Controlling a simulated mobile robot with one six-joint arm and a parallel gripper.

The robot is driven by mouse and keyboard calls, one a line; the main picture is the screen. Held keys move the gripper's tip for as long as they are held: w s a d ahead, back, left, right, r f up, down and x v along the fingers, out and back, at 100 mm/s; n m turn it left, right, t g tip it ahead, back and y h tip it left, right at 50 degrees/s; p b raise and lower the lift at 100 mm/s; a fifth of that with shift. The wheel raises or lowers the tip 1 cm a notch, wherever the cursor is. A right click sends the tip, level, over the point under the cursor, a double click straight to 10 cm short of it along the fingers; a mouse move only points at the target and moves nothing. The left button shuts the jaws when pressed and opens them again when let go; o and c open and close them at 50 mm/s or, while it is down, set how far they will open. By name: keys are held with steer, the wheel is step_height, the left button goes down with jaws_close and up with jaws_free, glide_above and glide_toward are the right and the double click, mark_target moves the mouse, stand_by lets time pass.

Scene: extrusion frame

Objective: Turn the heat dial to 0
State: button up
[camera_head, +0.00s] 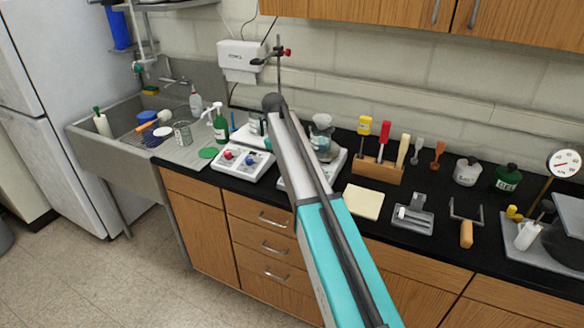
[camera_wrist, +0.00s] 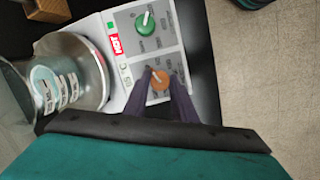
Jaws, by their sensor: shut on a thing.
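In the wrist view, a light grey panel of a stirring hotplate (camera_wrist: 124,72) carries a green dial (camera_wrist: 146,24) and an orange dial (camera_wrist: 160,79), each with a pale pointer line. A red HOT label sits beside the green dial. My gripper (camera_wrist: 160,84) has its two dark fingers closed around the orange dial, one on each side. The small lettering around both dials is too blurred to read, so I cannot tell which one is for heat. In the head view, my arm hides the gripper and much of this hotplate (camera_head: 340,163).
A glass vessel stands on the round metal top (camera_wrist: 92,62) beside the panel. In the head view, another unit (camera_head: 243,163) with red and blue dials stands to the left. A tool block (camera_head: 377,170) and a cream pad (camera_head: 363,201) lie to the right.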

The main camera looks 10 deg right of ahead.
steer(key=shift+a+n, duration=0.1)
steer(key=shift+n, duration=0.7)
steer(key=o, duration=1)
steer(key=shift+o, duration=0.2)
steer(key=shift+r, duration=0.15)
steer(key=b+v, duration=0.4)
steer(key=v, duration=0.9)
steer(key=shift+s+a+r, duration=0.15)
steer(key=shift+a+r, duration=0.1)
steer(key=shift+a, duration=0.05)
steer(key=shift+f, duration=0.15)
